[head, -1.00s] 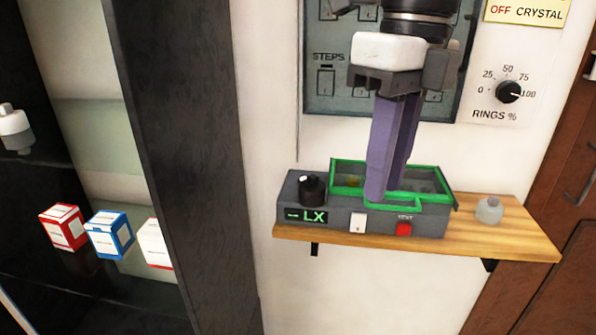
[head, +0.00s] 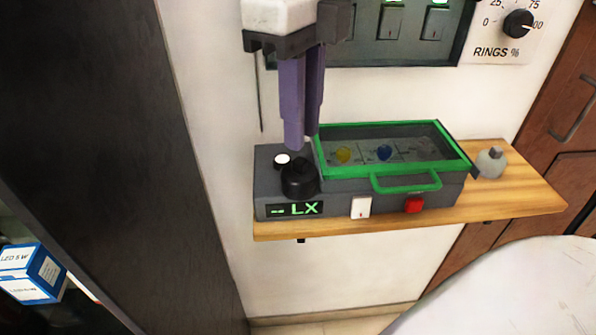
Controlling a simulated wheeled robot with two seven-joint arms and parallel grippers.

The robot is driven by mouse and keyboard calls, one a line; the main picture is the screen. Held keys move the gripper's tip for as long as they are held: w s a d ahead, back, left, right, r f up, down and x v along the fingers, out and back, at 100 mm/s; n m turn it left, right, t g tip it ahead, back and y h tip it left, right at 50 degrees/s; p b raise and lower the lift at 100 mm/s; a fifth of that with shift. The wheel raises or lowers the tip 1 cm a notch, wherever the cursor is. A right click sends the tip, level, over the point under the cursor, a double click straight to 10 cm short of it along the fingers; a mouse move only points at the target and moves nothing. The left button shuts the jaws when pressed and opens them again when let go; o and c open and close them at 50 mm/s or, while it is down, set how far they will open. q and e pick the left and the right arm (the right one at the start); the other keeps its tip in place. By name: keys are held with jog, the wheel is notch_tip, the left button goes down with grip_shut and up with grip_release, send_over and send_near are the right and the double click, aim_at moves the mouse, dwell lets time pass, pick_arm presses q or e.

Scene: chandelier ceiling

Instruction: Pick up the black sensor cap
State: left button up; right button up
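The black sensor cap (head: 299,178) is a short dark cylinder on top of a grey device (head: 335,205), at its left end above the green "LX" display. A small round white part (head: 282,160) shows just behind and left of the cap. My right gripper (head: 304,142) points down with its two purple fingers above and slightly behind the cap in the picture. The fingers look open, with a narrow gap between them and nothing held. I cannot tell how far the tips are from the cap. My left gripper is out of view.
A green-framed lid (head: 345,172) with a handle covers the device's right part; yellow and blue pieces show inside. A white switch (head: 361,207) and red button (head: 413,204) are in front. A dark cabinet side (head: 130,120) is left.

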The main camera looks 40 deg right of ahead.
aim_at(304, 161)
jog(key=f, duration=0.3)
jog(key=shift+s+f, duration=0.25)
jog(key=shift+f, duration=0.7)
grip_shut()
jog(key=shift+w+r, duration=0.1)
